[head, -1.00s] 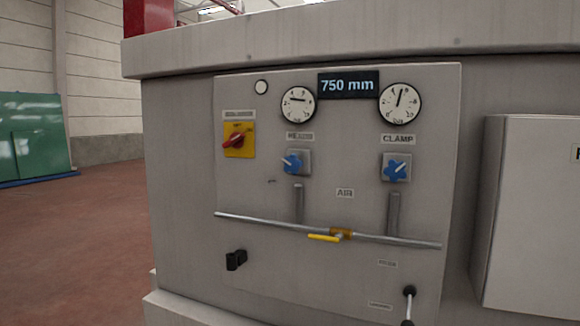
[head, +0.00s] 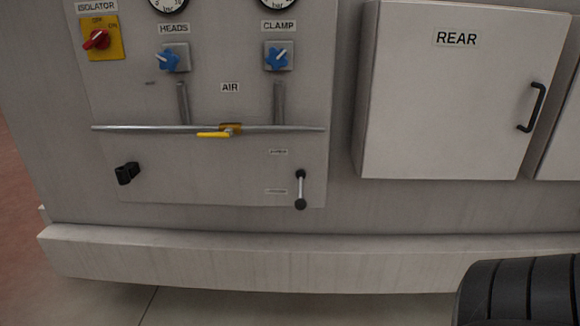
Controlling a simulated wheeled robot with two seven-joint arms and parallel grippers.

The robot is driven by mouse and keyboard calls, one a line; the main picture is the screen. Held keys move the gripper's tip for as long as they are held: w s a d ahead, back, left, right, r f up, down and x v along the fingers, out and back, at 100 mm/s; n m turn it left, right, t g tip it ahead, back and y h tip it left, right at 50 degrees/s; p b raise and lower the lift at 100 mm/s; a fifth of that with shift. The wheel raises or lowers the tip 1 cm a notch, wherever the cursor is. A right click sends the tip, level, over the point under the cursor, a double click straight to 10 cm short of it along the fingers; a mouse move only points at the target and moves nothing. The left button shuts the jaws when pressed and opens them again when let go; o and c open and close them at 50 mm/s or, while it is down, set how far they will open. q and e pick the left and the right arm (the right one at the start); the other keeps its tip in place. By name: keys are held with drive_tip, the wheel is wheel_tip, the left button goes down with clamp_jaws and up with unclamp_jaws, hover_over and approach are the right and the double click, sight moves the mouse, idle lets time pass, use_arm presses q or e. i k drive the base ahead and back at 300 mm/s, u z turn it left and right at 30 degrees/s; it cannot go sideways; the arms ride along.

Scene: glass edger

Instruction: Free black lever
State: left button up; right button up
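A small lever (head: 301,188) sits low on the right of the grey control panel (head: 220,180). It has a black upper end, a pale shaft and a black knob at the bottom, and it hangs nearly straight down. Two small labels, too small to read, are above and to the left of it. A black knob-like fitting (head: 127,173) sticks out at the panel's lower left. Neither of my grippers is in view.
Above run a horizontal pipe (head: 150,128) and a yellow valve handle (head: 214,134) near the AIR label. Blue knobs (head: 278,57) and a red isolator switch (head: 97,39) are higher. A REAR door (head: 440,110) with a black handle is at right. A ledge (head: 200,258) juts out below.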

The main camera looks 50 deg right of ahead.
sight(300, 204)
drive_tip(key=z, duration=1.45)
drive_tip(key=i, duration=1)
drive_tip(key=u, duration=0.4)
